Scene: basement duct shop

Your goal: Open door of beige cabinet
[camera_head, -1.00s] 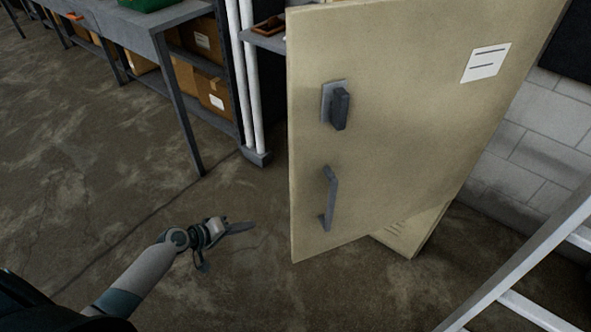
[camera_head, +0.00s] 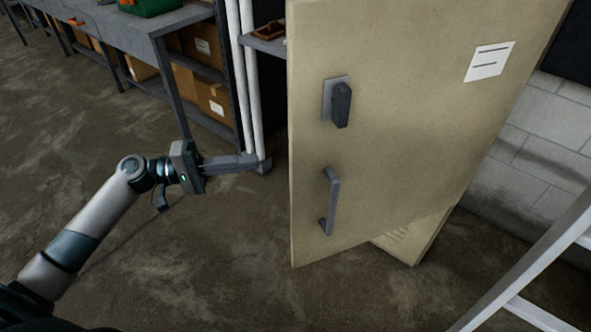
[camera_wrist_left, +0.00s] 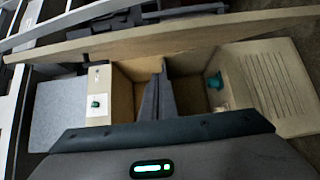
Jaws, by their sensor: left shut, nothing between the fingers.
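The beige cabinet's door (camera_head: 410,120) fills the middle of the head view. It carries a dark latch (camera_head: 341,104), a grey bar handle (camera_head: 330,200) below it, and a white label. The door stands out from the body, whose vented lower part (camera_head: 408,238) shows beneath it. My left gripper (camera_head: 250,162) is shut and empty, left of the door's free edge and apart from it in the picture. In the left wrist view its closed fingers (camera_wrist_left: 158,98) point toward the cabinet's open inside (camera_wrist_left: 190,95), with teal items visible. My right gripper is out of view.
A grey workbench (camera_head: 130,22) with boxes on lower shelves stands at the back left. White pipes (camera_head: 250,90) rise behind my left gripper. A light metal ladder-like frame (camera_head: 530,265) is at the lower right. The floor left of the door is clear.

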